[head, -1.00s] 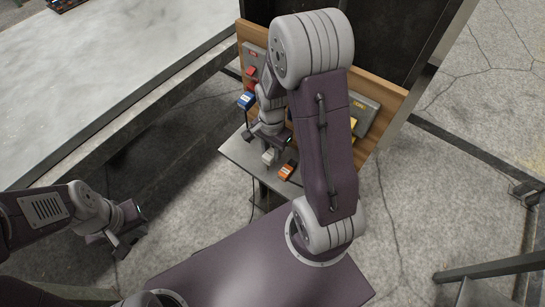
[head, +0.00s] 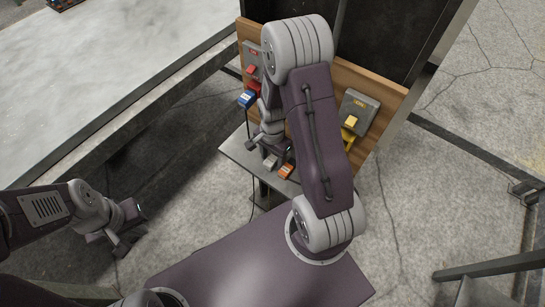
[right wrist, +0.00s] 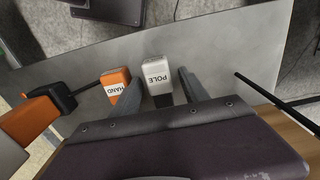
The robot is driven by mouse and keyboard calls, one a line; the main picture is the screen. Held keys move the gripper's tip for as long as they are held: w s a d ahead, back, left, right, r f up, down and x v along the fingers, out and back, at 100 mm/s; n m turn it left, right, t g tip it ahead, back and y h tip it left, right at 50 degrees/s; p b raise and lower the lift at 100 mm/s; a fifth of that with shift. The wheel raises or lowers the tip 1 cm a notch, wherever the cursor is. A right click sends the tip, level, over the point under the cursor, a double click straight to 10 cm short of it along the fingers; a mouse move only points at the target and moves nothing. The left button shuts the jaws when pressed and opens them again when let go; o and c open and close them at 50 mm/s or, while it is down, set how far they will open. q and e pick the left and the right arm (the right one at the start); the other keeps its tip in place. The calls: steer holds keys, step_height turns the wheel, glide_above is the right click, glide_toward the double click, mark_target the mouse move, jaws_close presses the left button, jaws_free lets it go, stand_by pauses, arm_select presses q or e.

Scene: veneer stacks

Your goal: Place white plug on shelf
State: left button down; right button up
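The white plug (right wrist: 157,72), marked POLE, has a dark lower end and appears to rest on the grey shelf (right wrist: 240,60). In the head view the plug (head: 270,162) shows near the shelf's front edge. My right gripper (right wrist: 158,92) is open, with one finger on each side of the plug and a clear gap at the right finger. In the head view the right gripper (head: 270,148) is partly hidden by my own arm. My left gripper (head: 131,238) hangs open and empty over the floor at the left.
An orange plug (right wrist: 116,88) marked HAND lies close left of the white plug. A blue plug (head: 246,99) and a red one (head: 252,86) are at the wooden panel (head: 385,85). A grey box (head: 358,106) with a yellow plug (head: 351,122) is at its right.

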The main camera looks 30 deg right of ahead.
mark_target(273, 157)
steer(key=shift+r, duration=0.15)
step_height(273, 157, up, 12)
steer(key=s+a+n+t, duration=0.1)
steer(key=s+a+n, duration=0.5)
steer(key=n, duration=0.7)
steer(key=shift+s+a+f+p, duration=0.15)
steer(key=shift+a+f+p, duration=0.05)
steer(key=shift+p, duration=0.2)
steer(key=shift+s, duration=0.1)
